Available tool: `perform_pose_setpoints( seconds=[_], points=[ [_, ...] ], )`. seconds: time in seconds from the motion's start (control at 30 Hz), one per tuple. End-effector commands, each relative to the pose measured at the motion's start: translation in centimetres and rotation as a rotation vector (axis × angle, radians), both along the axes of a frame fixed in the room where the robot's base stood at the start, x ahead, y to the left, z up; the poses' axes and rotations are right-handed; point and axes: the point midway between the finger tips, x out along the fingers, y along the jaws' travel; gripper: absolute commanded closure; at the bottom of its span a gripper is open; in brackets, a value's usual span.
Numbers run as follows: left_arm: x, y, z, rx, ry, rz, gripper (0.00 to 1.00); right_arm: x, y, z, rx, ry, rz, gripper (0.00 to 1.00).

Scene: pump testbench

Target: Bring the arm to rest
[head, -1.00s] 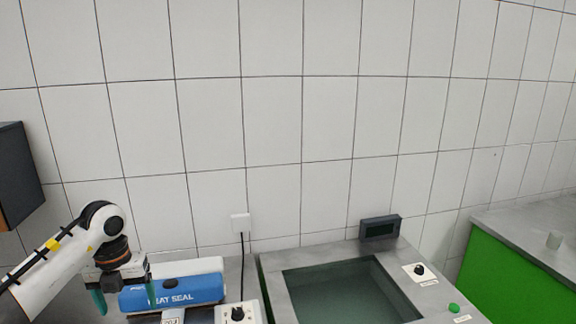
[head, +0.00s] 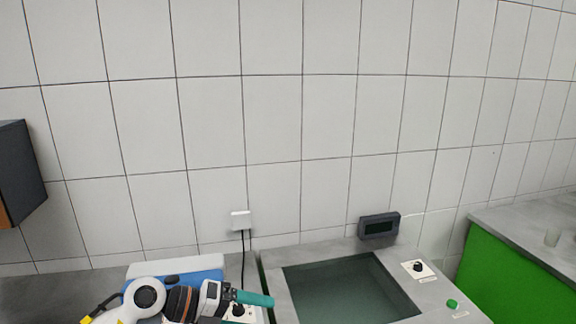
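My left arm comes in low at the left of the head view. Its gripper (head: 250,300) points to the right, in front of the blue and white heat sealer (head: 205,275) and over its control knob. One teal finger shows clearly; the other is hidden or cut off by the bottom edge, so I cannot tell how far it is open. I see nothing held. The arm covers most of the sealer. My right gripper is out of view.
Right of the gripper is a metal bench with a sunken tank (head: 345,290), a small dark display (head: 379,225), a black knob (head: 418,267) and a green button (head: 452,304). A green-sided counter (head: 515,275) stands further right. A wall socket (head: 241,220) has a black cable.

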Motion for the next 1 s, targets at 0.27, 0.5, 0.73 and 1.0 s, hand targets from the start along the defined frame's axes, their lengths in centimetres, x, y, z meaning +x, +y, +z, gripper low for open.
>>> perform_pose_setpoints(
  seconds=[0.27,0.5,0.73,1.0],
  points=[
    [-1.1,-1.9,7.5,-0.79,0.064,0.364,0.15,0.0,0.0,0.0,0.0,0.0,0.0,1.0],
    [-0.5,6.4,4.8,-1.2,0.327,0.964,0.15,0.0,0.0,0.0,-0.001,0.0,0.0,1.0],
    [-5.8,13.3,-6.5,-1.228,0.749,1.627,0.15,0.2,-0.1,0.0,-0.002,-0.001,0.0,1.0],
    [-16.7,14.5,-15.7,-0.938,1.197,2.098,0.15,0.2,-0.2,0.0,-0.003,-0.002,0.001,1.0]
  ],
)
